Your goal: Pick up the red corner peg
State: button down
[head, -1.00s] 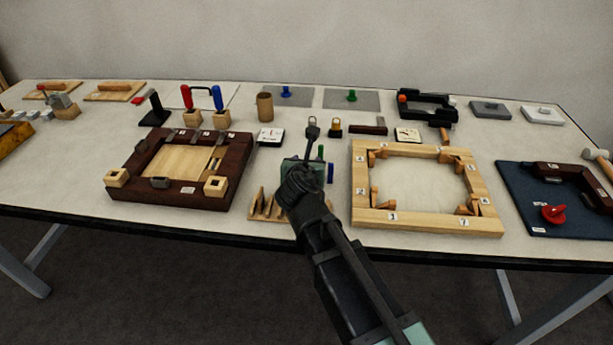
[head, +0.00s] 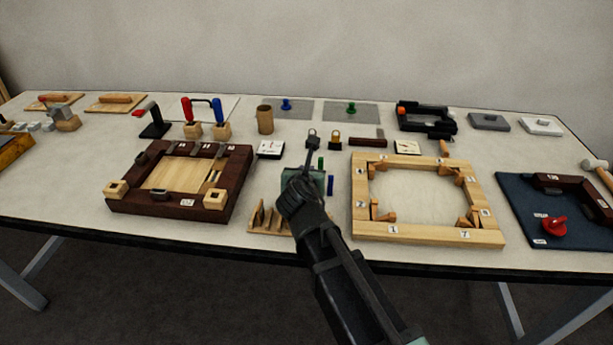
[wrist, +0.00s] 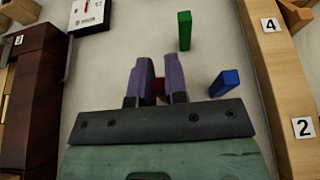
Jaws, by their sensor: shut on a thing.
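The red corner peg (wrist: 160,87) shows only as a small red patch between the two purple fingers in the wrist view. My gripper (wrist: 159,80) is shut on it, with one finger on each side. Most of the peg is hidden by the fingers and the gripper body, and I cannot tell whether it touches the table. In the head view my gripper (head: 303,182) is over the table between the dark wooden frame and the pale frame, and its own body hides the red peg.
A green peg (wrist: 184,30) stands just beyond my fingers and a blue peg (wrist: 225,82) is to their right. The dark frame (head: 125,203) is on the left, the pale frame (head: 430,234) on the right. A notched wooden rack (head: 262,228) sits at the front.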

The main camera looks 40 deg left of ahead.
notch_tip(320, 180, up, 20)
jog(key=p, duration=1.9)
jog(key=shift+f, duration=0.15)
